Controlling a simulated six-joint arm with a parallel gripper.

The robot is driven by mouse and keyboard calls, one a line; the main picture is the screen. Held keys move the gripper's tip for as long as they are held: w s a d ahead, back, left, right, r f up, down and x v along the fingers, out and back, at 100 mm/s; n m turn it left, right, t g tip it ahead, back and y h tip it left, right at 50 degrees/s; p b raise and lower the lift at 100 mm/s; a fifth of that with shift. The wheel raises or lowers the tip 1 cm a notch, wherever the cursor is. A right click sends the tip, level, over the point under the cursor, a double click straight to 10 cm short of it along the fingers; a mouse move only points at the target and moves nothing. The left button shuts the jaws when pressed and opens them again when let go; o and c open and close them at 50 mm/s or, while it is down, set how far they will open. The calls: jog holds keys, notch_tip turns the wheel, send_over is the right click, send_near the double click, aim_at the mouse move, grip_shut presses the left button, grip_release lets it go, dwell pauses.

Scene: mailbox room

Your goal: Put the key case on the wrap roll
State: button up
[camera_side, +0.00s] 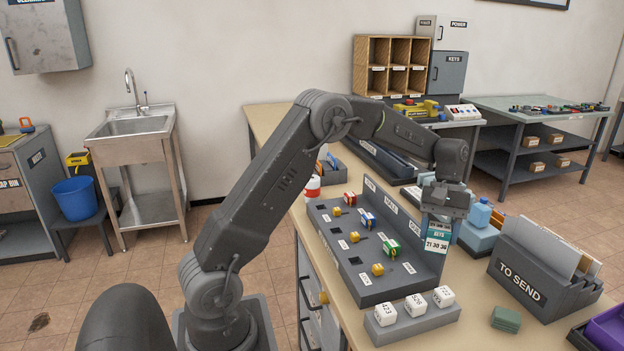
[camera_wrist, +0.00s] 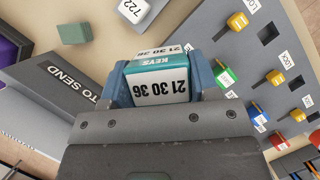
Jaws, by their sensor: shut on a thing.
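The key case (camera_side: 437,238) is a small teal and white box marked KEYS and 21 30 36. My gripper (camera_side: 446,208) is shut on it and holds it upright near the right end of the grey key panel. In the wrist view the case (camera_wrist: 160,88) sits between the two blue-grey fingers of my gripper (camera_wrist: 161,80). I cannot make out the wrap roll for certain; a light blue object (camera_side: 478,238) stands just behind and right of the case, partly hidden by my gripper.
The grey panel (camera_side: 350,262) holds several coloured keys or plugs. Numbered white cubes (camera_side: 414,305) sit on a grey block in front. A TO SEND file box (camera_side: 520,282) stands at the right, with a green block (camera_side: 506,319) before it. A red and white container (camera_side: 312,188) stands behind the panel.

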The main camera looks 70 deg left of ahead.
jog(key=s+d+f+m+g+y, duration=0.2)
jog(key=s+d+f+m+y, duration=0.15)
jog(key=s+m, duration=0.5)
jog(key=w+a+r+m+y, duration=0.1)
jog(key=w+a+m, duration=0.15)
jog(key=a, duration=0.75)
jog(key=w+a+r+m+t+y, duration=0.1)
jog(key=w+a+r+m, duration=0.15)
jog(key=a, duration=0.65)
jog(key=w+a+r+m+y, duration=0.15)
jog(key=a+m, duration=0.25)
jog(key=a, duration=0.6)
jog(key=s+a+m, duration=0.2)
jog(key=s+a, duration=0.2)
jog(key=a, duration=0.4)
jog(key=s+a+m+t, duration=0.1)
jog(key=s+a+m, duration=0.1)
jog(key=a, duration=0.5)
jog(key=s+a+m+t, duration=0.1)
jog(key=s+a+m, duration=0.1)
jog(key=s+a, duration=0.3)
jog(key=shift+s+a+r+m+y, duration=0.1)
jog(key=shift+s+a+m+y, duration=0.1)
jog(key=shift+a, duration=0.7)
jog(key=shift+s+a+r+m+y, duration=0.1)
jog(key=shift+a+y, duration=0.1)
jog(key=shift+a, duration=0.7)
jog(key=shift+f, duration=2.45)
